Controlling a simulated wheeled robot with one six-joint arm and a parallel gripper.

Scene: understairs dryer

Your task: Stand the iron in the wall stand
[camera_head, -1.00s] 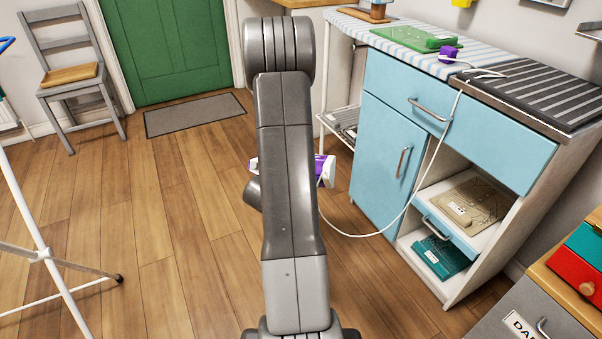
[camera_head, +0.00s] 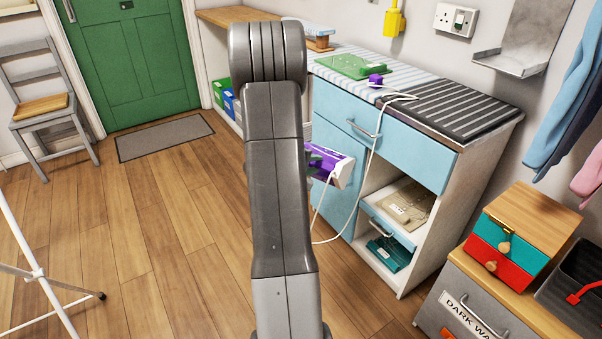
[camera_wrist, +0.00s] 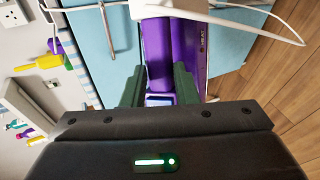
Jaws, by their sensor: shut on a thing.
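The purple and white iron (camera_head: 335,167) hangs in the air in front of the blue cabinet, partly hidden behind my arm in the head view. In the wrist view the purple iron (camera_wrist: 193,50) lies between the two dark green fingers of my gripper (camera_wrist: 159,88), which are shut on it. A white cord (camera_head: 368,165) runs from the iron up to the countertop. A grey metal holder with a back plate and a flat ledge, seemingly the wall stand (camera_head: 508,62), is fixed to the wall at the upper right and is empty.
The striped countertop (camera_head: 340,52) holds a green board (camera_head: 355,66), a purple item (camera_head: 376,79) and a dark ridged mat (camera_head: 450,108). Clothes (camera_head: 570,95) hang right of the stand. A small drawer box (camera_head: 535,220) stands at the lower right.

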